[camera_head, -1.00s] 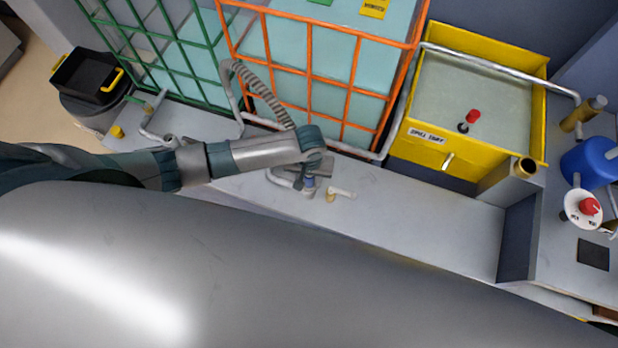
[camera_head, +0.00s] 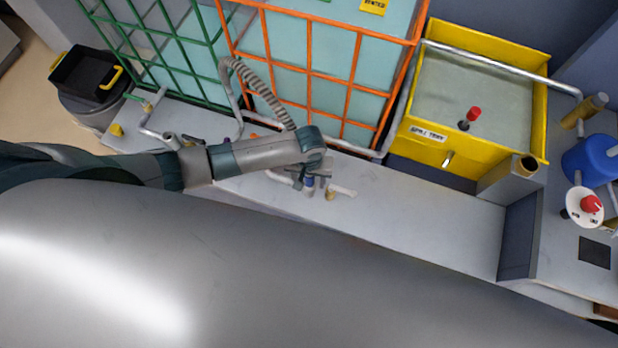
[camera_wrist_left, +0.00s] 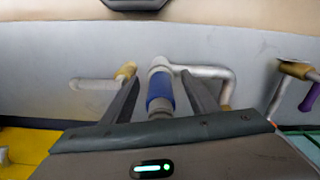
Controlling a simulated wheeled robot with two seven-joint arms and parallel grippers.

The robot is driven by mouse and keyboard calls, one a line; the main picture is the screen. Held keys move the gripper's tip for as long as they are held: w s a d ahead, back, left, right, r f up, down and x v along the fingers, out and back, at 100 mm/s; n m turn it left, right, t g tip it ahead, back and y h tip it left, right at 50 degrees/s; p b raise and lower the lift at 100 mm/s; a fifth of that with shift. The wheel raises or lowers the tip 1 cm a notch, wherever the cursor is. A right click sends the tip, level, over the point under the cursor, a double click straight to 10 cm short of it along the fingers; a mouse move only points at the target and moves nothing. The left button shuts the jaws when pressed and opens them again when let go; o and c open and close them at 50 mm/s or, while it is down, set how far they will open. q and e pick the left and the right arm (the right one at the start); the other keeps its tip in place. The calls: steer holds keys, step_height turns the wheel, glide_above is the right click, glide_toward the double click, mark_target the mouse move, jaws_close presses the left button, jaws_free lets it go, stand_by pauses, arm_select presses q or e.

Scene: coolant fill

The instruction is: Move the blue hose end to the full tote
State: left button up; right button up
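The blue hose end (camera_wrist_left: 160,90) is a grey tube with a blue collar, standing between the two fingers of my left gripper (camera_wrist_left: 161,88) in the left wrist view. Gaps show between the collar and both fingers, so the gripper looks open around it. In the head view, my left gripper (camera_head: 313,174) is beside the blue collar (camera_head: 309,183), partly covering it. Two caged totes with pale blue-green contents stand behind: a green-caged tote (camera_head: 185,42) and an orange-caged tote (camera_head: 312,50). I cannot tell which is the full one. My right gripper is not in view.
A brass fitting with a pale lever (camera_wrist_left: 92,84) is close beside the hose end. A ribbed hose (camera_head: 262,94) hangs before the orange cage. A yellow spill tray (camera_head: 425,155) stands right. The grey bench (camera_head: 430,205) is clear right of the gripper.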

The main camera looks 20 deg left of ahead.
arm_select(q)
steer(key=shift+r, duration=0.15)
step_height(320, 180, up, 17)
steer(key=b, duration=0.3)
stand_by(0.5)
steer(key=shift+c, duration=0.4)
